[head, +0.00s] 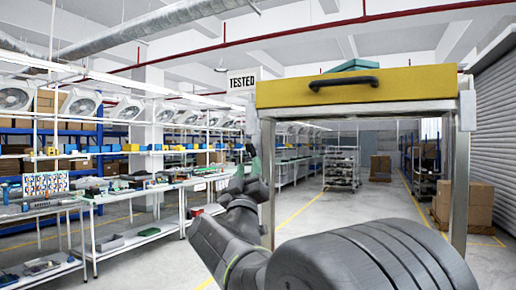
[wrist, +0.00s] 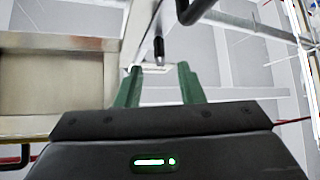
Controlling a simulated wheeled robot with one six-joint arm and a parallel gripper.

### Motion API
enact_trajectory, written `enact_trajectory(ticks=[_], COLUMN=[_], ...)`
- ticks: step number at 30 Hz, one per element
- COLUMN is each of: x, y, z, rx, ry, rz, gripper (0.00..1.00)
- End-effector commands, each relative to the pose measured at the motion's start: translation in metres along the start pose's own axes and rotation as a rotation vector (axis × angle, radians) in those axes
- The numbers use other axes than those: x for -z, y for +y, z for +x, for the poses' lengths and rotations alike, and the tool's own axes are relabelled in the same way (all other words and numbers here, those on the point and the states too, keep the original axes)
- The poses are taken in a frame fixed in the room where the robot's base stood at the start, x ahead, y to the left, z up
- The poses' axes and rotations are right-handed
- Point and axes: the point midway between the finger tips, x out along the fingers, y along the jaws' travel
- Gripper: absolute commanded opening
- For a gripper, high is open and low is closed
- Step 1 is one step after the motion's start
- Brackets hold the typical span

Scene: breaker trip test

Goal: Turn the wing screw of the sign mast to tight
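The sign reading TESTED (head: 243,79) stands upright at the top left corner of the yellow-fronted cabinet (head: 380,87). In the wrist view a short dark rod with a pale metal end (wrist: 159,50) shows just beyond my fingertips, in line with the gap. It may be part of the mast or its screw; I cannot tell. My gripper (wrist: 158,76) has two green fingers set apart, with nothing clearly held between them. In the head view my gripper (head: 250,155) is small, beside the cabinet's left post and below the sign. The wing screw's wings cannot be made out.
A black handle (head: 343,83) sits on the yellow front; a dark bar also crosses the top of the wrist view (wrist: 192,10). Metal posts (head: 267,185) hold the cabinet. Workbenches and shelves (head: 140,235) line the left. Open floor (head: 345,208) lies beyond.

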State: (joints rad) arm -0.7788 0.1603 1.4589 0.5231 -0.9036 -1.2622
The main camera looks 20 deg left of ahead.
Motion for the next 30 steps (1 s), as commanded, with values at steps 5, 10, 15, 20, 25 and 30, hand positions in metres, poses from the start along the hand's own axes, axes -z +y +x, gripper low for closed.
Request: enact_trajectory(ticks=[5,10,15,20,25,30], x=[0.001,0.001,0.0,0.0,0.0,0.0], y=[0.001,0.001,0.0,0.0,0.0,0.0], z=[0.039,0.062,0.071,0.072,0.072,0.072], rx=[-0.002,0.0,0.0,0.0,0.0,0.001], ry=[0.0,0.0,0.0,0.001,0.0,0.0], rz=[0.0,0.0,0.0,0.0,0.001,0.001], gripper=[0.35,0.35,0.35,0.35,0.25,0.0])
